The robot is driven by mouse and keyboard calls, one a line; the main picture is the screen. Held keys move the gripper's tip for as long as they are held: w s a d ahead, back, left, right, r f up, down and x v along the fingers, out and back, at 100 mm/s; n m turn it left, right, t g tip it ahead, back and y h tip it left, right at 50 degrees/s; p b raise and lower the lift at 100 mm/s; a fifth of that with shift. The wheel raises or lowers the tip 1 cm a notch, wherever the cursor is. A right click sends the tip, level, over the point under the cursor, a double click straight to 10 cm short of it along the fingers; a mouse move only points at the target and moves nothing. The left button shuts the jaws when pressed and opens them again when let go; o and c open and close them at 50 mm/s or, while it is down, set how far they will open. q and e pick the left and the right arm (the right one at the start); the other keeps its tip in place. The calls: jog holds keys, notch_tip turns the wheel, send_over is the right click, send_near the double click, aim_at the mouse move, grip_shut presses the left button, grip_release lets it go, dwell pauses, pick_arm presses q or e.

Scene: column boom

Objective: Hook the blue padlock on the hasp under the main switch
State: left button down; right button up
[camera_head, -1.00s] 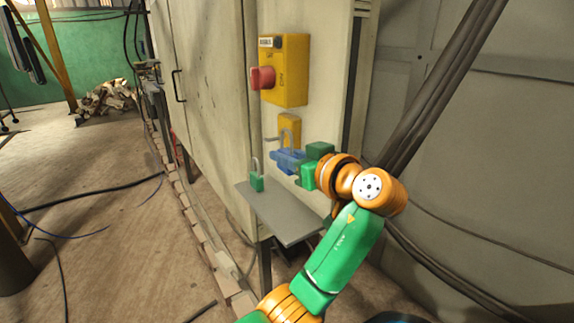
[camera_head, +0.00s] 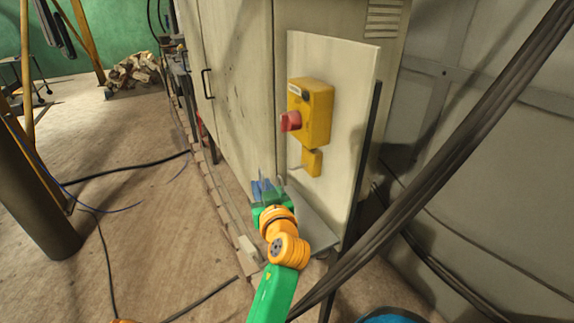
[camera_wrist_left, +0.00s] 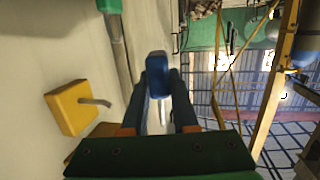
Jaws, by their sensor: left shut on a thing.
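The main switch (camera_head: 314,112) is a yellow box with a red knob on the pale panel. Below it is a small yellow block (camera_head: 312,163); its grey hasp pin (camera_wrist_left: 95,102) shows in the left wrist view, with nothing hung on it. My left gripper (camera_head: 264,192) is shut on the blue padlock (camera_wrist_left: 158,62), left of and lower than the yellow block in the head view. The padlock sits between the fingertips, apart from the pin. In the head view it is small and hard to separate from the fingers. My right gripper is not in view.
A grey shelf (camera_head: 315,228) sticks out below the switch panel, partly behind my left arm. A green object (camera_wrist_left: 109,5) is cut off at the top of the left wrist view. Thick dark cables (camera_head: 440,130) run diagonally at the right. The floor at left is mostly open.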

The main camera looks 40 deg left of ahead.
pick_arm(q)
jog(key=shift+a, duration=0.2)
jog(key=shift+w+d+f+b, duration=0.15)
jog(key=shift+w+b, duration=0.1)
jog(key=shift+b, duration=0.15)
jog(key=w+d+f+b, duration=0.1)
jog(key=w+d+b, duration=0.2)
jog(key=w+b, duration=0.2)
jog(key=w, duration=0.2)
jog(key=shift+w+d, duration=0.25)
jog(key=shift+w, duration=0.05)
dwell(0.4)
jog(key=c, duration=0.6)
grip_release()
jog(key=shift+f, duration=0.1)
